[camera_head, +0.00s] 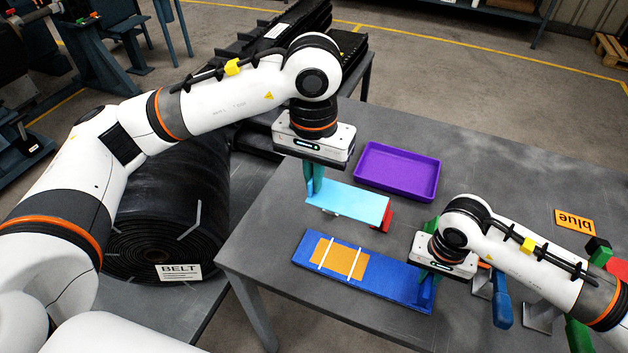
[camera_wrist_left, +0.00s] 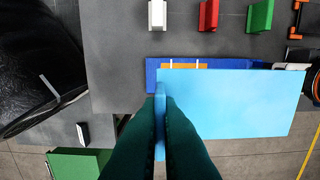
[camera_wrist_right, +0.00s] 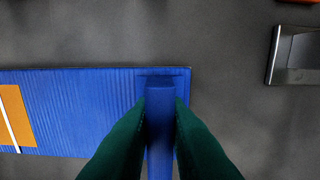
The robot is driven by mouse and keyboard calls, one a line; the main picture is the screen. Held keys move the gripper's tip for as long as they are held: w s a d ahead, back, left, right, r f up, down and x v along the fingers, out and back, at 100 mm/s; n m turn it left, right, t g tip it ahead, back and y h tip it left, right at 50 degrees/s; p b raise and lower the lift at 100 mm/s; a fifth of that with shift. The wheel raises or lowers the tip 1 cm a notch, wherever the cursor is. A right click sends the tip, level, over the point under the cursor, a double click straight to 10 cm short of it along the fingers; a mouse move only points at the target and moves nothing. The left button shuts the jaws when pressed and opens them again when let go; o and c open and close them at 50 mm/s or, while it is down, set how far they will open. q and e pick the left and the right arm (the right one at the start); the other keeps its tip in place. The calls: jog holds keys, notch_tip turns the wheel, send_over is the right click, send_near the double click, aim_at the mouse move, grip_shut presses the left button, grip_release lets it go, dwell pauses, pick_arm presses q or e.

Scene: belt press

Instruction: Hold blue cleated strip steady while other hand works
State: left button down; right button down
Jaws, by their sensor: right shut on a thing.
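The blue cleated strip (camera_head: 309,250) lies flat on the table, with an orange patch (camera_head: 340,257) crossed by two white bars. My right gripper (camera_wrist_right: 160,100) is shut on an upright blue tab (camera_wrist_right: 159,120) at the strip's right end. My left gripper (camera_head: 314,181) is shut on the upright edge of a light blue plate (camera_head: 347,203) and holds it level behind the strip. In the left wrist view the plate (camera_wrist_left: 230,100) covers part of the strip. A red block (camera_head: 384,217) shows at the plate's right end.
A purple tray (camera_head: 398,172) stands behind the light blue plate. An orange card marked "blue" (camera_head: 574,221) and several coloured blocks lie at the right. A blue-handled tool (camera_head: 502,308) is beside my right arm.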

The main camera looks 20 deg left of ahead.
dwell(0.3)
jog(key=c, duration=1.3)
grip_release()
notch_tip(320, 180, up, 12)
